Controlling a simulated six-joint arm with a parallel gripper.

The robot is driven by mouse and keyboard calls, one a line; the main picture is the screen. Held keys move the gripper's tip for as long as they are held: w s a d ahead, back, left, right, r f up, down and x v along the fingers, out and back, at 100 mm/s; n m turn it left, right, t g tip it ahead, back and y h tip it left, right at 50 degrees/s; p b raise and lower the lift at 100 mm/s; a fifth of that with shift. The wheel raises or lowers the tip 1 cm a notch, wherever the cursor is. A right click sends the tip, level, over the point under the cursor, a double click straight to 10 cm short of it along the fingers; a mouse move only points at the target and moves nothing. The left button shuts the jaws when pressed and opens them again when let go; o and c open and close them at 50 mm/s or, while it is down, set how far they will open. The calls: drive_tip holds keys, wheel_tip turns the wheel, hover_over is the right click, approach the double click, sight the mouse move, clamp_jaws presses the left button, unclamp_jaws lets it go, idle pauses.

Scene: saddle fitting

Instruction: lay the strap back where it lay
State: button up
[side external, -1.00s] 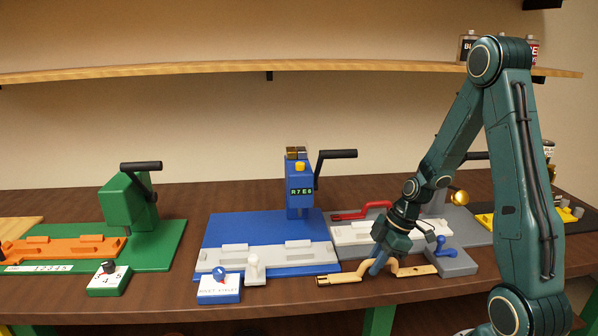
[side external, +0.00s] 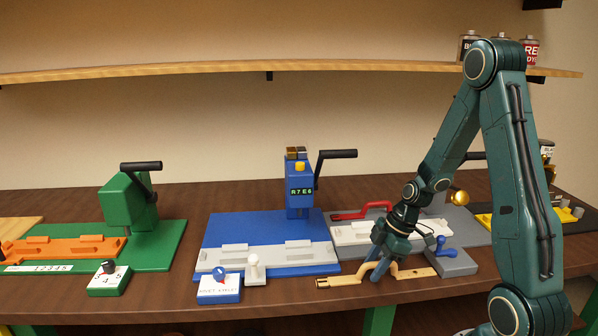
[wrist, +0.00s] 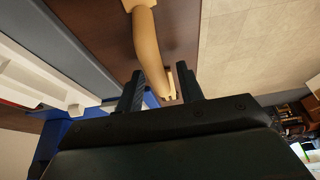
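The strap is most likely the tan piece (side external: 342,280) with a raised, arched middle. It lies along the front edge of the bench in the side view. In the wrist view its curved part (wrist: 146,38) runs down from the top towards my fingers. My gripper (side external: 371,273) is low over the arched middle, pointing down, with its two fingers apart. In the wrist view my gripper (wrist: 160,90) is open, and the tan piece's lower end shows between the fingers with gaps. Whether a finger touches it, I cannot tell.
A grey fixture with a pale bed (side external: 362,233), a red handle (side external: 362,212) and a blue lever (side external: 440,244) stands just behind. A blue press station (side external: 232,232) is to the left, a green one (side external: 150,240) farther left. The bench's front edge is close.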

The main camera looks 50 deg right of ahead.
drive_tip(key=shift+r, duration=0.2)
drive_tip(key=v, duration=1.2)
idle(0.5)
drive_tip(key=s+a+r+m+t+h, duration=0.1)
drive_tip(key=s+a+r+m, duration=0.3)
drive_tip(key=a+r, duration=0.2)
drive_tip(key=s+a+r+m+t+h, duration=0.1)
drive_tip(key=s+a+r+m, duration=0.3)
drive_tip(key=a, duration=0.7)
drive_tip(key=shift+s+r+m+h, duration=0.2)
drive_tip(key=shift+r+m+h, duration=0.35)
drive_tip(key=shift+r, duration=0.55)
